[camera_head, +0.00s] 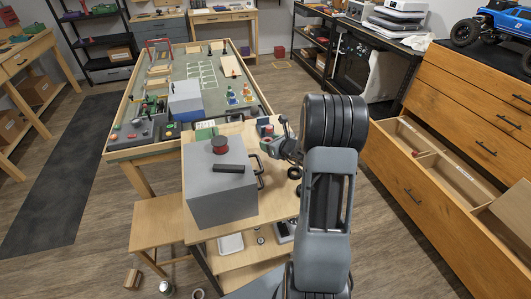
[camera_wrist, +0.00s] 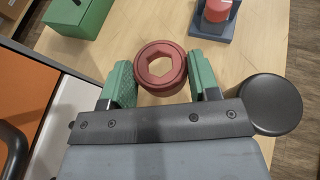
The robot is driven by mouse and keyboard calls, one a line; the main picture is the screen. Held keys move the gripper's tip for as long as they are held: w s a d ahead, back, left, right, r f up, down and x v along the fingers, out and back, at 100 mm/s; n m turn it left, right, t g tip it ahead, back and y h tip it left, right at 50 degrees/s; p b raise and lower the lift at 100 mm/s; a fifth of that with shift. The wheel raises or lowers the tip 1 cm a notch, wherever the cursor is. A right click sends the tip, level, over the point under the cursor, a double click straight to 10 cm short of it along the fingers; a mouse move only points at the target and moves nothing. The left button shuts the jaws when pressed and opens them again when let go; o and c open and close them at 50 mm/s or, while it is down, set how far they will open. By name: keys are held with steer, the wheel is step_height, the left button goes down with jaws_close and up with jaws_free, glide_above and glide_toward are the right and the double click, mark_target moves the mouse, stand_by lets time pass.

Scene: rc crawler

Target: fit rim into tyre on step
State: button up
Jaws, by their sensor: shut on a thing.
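In the wrist view my gripper (camera_wrist: 163,80) has its green-padded fingers on either side of a red ring-shaped rim (camera_wrist: 177,78) with a hexagonal hole, and is shut on it. Pale wooden top shows beneath the rim; I cannot tell its height above it. In the head view my gripper (camera_head: 279,147) is over the right part of the small wooden cart top (camera_head: 270,207). Two black rings, which look like tyres (camera_head: 294,173), lie near its right edge, partly beside my arm. I cannot make out the step.
A grey box (camera_head: 220,190) with a red knob fills the cart's left part. A blue-grey stand (camera_wrist: 212,30) with a red piece and a green block (camera_wrist: 80,14) stand beyond the rim. A black round thing (camera_wrist: 270,104) sits close right of my fingers. An open drawer (camera_head: 440,160) is right.

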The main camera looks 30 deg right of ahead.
mark_target(270, 159)
steer(key=shift+f, duration=2.45)
steer(key=shift+f, duration=0.15)
steer(key=o, duration=0.6)
